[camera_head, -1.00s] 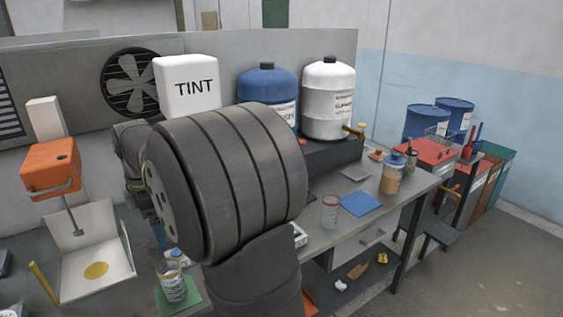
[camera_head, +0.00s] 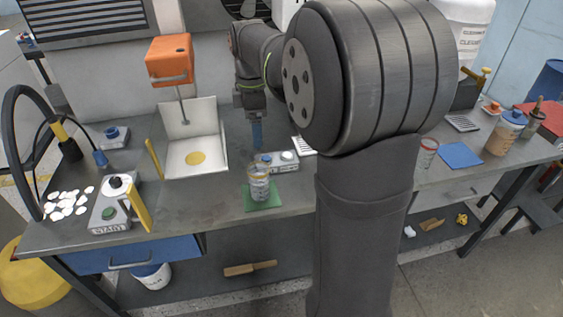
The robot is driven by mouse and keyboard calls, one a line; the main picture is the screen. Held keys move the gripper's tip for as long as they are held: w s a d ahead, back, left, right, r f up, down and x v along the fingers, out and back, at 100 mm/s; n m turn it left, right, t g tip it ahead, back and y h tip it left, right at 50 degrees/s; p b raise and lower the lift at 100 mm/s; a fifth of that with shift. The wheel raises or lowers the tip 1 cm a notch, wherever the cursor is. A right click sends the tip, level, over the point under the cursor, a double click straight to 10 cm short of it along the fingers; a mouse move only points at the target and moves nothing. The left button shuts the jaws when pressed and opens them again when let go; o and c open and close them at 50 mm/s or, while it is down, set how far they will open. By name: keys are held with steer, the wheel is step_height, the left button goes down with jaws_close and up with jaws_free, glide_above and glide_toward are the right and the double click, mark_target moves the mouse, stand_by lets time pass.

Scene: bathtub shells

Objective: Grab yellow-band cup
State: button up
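A clear cup (camera_head: 259,185) with a yellowish-orange band near its rim stands upright on a green mat (camera_head: 270,198) near the front of the bench. A second clear cup (camera_head: 428,153) with a red rim stands farther right, partly behind my arm.
A control box (camera_head: 277,161) sits close behind the banded cup. A white stand with a yellow disc (camera_head: 195,158) is to the left under an orange head (camera_head: 169,60). A start box (camera_head: 118,203) and white pieces (camera_head: 66,203) lie farther left. A blue mat (camera_head: 461,155) is right.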

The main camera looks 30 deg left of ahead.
steer(key=m, duration=0.5)
steer(key=n, duration=3.4)
glide_toward(259, 182)
steer(key=f, duration=0.3)
steer(key=w+a+f, duration=0.1)
steer(key=f, duration=0.3)
steer(key=w+a+f, duration=0.1)
steer(key=f, duration=0.2)
steer(key=shift+w+f, duration=0.2)
steer(key=c, duration=1.2)
